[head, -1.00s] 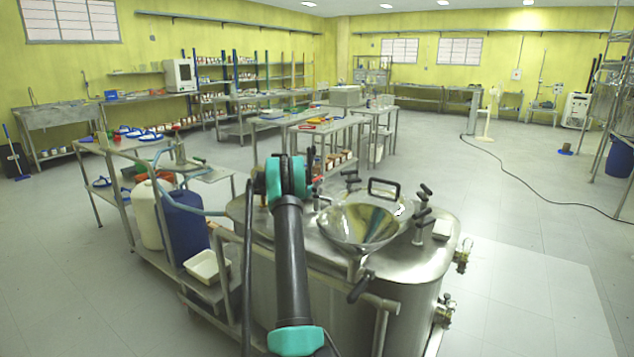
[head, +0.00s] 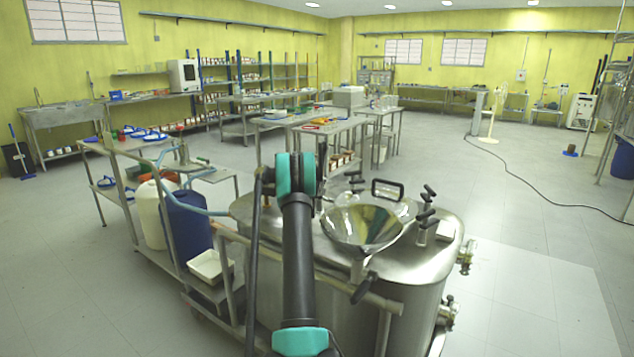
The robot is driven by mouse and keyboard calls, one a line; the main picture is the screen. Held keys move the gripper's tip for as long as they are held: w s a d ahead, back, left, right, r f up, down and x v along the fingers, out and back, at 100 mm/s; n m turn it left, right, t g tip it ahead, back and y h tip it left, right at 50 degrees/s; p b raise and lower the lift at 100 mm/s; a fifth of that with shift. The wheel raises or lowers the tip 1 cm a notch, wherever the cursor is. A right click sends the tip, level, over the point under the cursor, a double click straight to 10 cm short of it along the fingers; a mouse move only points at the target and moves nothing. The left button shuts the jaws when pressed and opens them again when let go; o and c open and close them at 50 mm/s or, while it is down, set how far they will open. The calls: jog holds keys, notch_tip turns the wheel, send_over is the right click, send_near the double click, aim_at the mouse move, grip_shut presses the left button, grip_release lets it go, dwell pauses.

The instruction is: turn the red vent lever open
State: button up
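The steel reactor vessel (head: 425,285) stands in front of me, with a wide funnel-like bowl (head: 362,228) and several black-handled clamps on its lid. I cannot make out a red vent lever for certain. A small reddish-brown fitting (head: 266,201) shows on the left of the lid, too small to identify. My black and teal arm reaches up over the left part of the lid and covers what is behind it. My gripper is not visible, so I cannot tell where its fingers are.
A steel rail (head: 330,287) runs along the vessel's near side. A cart at left carries a blue drum (head: 188,225), a white drum (head: 155,213) and a white tray (head: 208,266). A bench (head: 345,126) stands behind.

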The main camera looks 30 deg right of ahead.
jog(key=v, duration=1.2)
